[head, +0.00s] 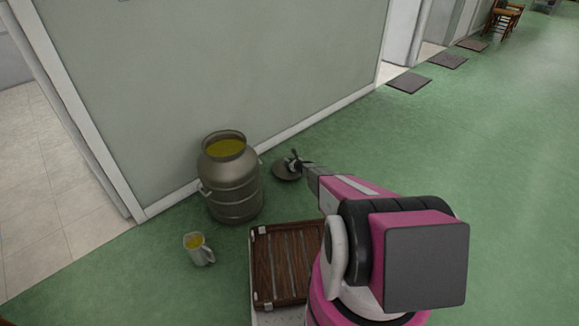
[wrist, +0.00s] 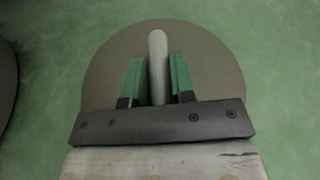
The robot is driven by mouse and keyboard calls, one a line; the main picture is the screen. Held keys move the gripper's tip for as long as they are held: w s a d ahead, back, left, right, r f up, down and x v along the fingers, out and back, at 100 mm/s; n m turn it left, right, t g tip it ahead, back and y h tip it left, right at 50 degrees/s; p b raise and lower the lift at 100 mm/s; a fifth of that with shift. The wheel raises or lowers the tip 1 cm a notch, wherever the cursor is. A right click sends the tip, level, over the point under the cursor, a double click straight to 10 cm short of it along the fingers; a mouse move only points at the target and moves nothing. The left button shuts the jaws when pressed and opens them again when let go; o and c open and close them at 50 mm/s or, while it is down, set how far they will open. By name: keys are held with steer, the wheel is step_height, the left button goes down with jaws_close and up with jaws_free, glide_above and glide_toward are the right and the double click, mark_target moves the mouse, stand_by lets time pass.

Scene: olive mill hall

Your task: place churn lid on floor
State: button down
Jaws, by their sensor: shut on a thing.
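The churn lid (head: 286,172) is a dark round metal disc with a raised handle. It is at or just above the green floor, right of the churn; I cannot tell whether it touches the floor. My gripper (head: 298,161) is shut on the lid's handle. In the wrist view, the green finger pads of my gripper (wrist: 156,80) stand on both sides of the upright handle, with the lid (wrist: 215,65) spread flat below. The metal churn (head: 233,185) stands upright with its top open, full of yellow-green liquid.
A metal jug (head: 198,249) with yellow liquid stands on the floor left of the front. A slatted wooden rack (head: 284,262) lies in front of the churn. A wall (head: 240,70) runs behind. Open green floor (head: 480,150) stretches right, with dark mats (head: 409,82) along the wall.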

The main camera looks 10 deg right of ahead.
step_height(320, 180, down, 2)
steer(key=shift+f, duration=0.1)
steer(key=c, duration=1)
jaws_free()
steer(key=shift+o, duration=0.2)
